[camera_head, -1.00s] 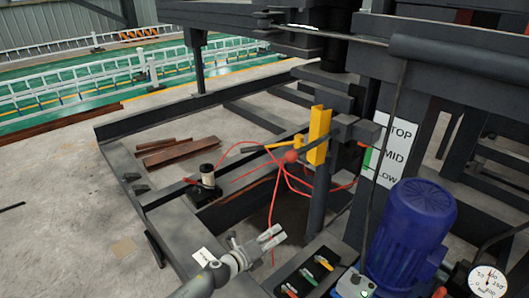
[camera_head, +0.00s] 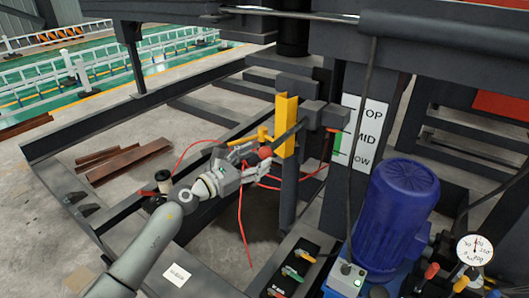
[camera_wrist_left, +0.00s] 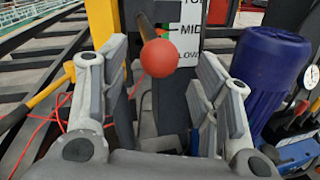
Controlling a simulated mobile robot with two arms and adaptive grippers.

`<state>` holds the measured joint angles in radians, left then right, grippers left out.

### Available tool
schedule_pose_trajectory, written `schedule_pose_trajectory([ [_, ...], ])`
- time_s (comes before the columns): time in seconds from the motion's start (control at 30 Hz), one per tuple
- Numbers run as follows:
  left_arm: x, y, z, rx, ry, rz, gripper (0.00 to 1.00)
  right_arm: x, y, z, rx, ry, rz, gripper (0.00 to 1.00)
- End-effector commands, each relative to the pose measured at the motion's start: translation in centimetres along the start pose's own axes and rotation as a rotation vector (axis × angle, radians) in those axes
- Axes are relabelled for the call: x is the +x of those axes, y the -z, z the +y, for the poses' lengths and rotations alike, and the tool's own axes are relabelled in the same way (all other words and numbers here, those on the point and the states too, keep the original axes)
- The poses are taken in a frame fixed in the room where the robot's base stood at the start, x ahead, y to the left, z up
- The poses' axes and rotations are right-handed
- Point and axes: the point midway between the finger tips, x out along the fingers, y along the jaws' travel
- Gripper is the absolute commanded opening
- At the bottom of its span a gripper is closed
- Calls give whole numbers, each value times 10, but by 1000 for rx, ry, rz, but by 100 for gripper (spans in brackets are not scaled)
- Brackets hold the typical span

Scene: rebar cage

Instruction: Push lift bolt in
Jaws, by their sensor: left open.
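A rod with a red ball knob (camera_head: 264,152), which looks like the lift bolt, points out from beside a yellow upright bracket (camera_head: 287,125). My left gripper (camera_head: 257,164) is open at the knob. In the left wrist view the red ball (camera_wrist_left: 159,58) sits between the two spread fingers, with a visible gap on each side. A yellow bar (camera_wrist_left: 36,98) shows left of the fingers there. My right gripper is in neither view.
A blue motor (camera_head: 398,215) and a dial gauge (camera_head: 475,249) stand at the right. A TOP/MID/LOW sign (camera_head: 362,135) is behind the bracket. Red cables (camera_head: 241,222) hang near the gripper. Dark frame beams surround the arm.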

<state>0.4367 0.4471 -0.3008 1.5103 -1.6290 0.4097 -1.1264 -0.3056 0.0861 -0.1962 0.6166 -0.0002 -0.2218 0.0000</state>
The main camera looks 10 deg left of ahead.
Motion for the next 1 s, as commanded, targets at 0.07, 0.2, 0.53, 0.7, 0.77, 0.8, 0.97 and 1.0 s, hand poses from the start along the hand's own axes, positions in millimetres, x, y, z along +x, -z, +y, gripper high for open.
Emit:
schedule_pose_trajectory([
  [0.07,14,-1,0,-2,0,-1,57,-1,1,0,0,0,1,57],
  [0.2,31,0,1,-2,-1,0,57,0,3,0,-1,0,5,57],
  [0.53,46,0,0,-1,0,0,57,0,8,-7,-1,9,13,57],
  [0.7,45,1,0,-1,0,1,57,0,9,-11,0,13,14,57],
  [0.77,45,1,0,-2,0,1,52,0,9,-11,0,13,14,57],
  [0.8,45,1,0,-1,0,1,47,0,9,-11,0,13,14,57],
  [0.97,45,1,0,-2,-1,1,27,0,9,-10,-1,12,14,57],
  [1.0,45,1,0,-2,-1,1,22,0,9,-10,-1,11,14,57],
])
